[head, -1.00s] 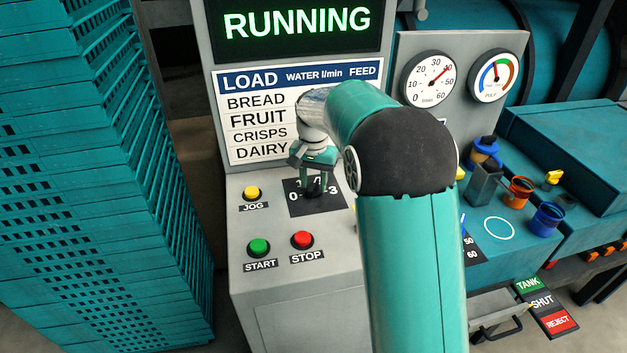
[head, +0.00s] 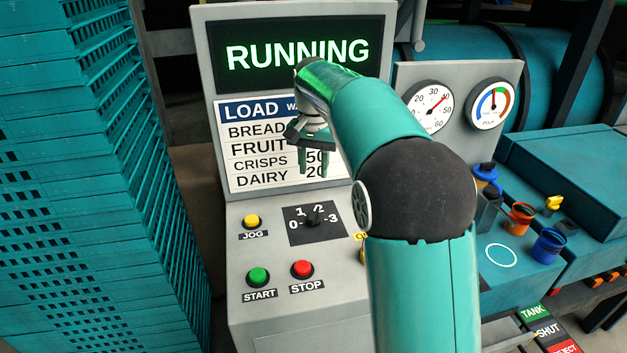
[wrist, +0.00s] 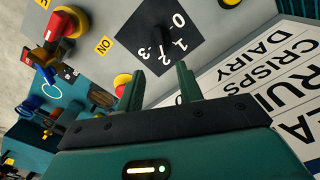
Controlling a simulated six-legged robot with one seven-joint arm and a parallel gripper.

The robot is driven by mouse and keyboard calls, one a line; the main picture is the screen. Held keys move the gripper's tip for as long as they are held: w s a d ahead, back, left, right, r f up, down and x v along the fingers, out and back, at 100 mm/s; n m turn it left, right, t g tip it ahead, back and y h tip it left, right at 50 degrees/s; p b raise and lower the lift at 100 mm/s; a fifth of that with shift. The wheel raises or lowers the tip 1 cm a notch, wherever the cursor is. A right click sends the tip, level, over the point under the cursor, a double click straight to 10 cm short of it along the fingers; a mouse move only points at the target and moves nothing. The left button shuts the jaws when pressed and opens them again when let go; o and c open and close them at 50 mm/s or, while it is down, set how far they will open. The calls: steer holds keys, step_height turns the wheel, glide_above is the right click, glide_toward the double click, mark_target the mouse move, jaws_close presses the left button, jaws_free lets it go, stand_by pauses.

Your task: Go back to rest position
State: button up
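My gripper (head: 313,160) hangs in front of the load chart (head: 262,150) in the head view, above the sloped control panel and apart from it. In the wrist view its two fingers (wrist: 160,88) stand apart with nothing between them. The rotary selector knob (head: 315,217) sits on its black 0-to-3 plate below the gripper; it also shows in the wrist view (wrist: 160,42) beyond the fingers. My arm hides part of the chart and the panel's right side.
The panel carries a yellow JOG button (head: 252,221), green START button (head: 258,276) and red STOP button (head: 301,268). Two gauges (head: 492,105) stand right. Cups, including a blue one (head: 548,245), sit on the teal bench. Stacked teal crates (head: 80,180) fill the left.

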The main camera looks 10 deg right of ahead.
steer(key=shift+r, duration=0.2)
steer(key=shift+s+r, duration=0.1)
steer(key=s+r+n+t, duration=0.1)
steer(key=s+r, duration=0.1)
steer(key=s, duration=0.6)
steer(key=s+r+n+t, duration=0.2)
steer(key=s+r, duration=0.1)
steer(key=s, duration=0.5)
steer(key=s+f+n+t, duration=0.1)
steer(key=s+f, duration=0.2)
steer(key=s, duration=0.5)
steer(key=s+f+n+t, duration=0.1)
steer(key=s+f, duration=0.3)
steer(key=s, duration=0.4)
steer(key=shift+s+f+n+t, duration=0.15)
steer(key=shift+f+n+t, duration=0.15)
steer(key=shift+n, duration=0.2)
steer(key=shift+d, duration=0.1)
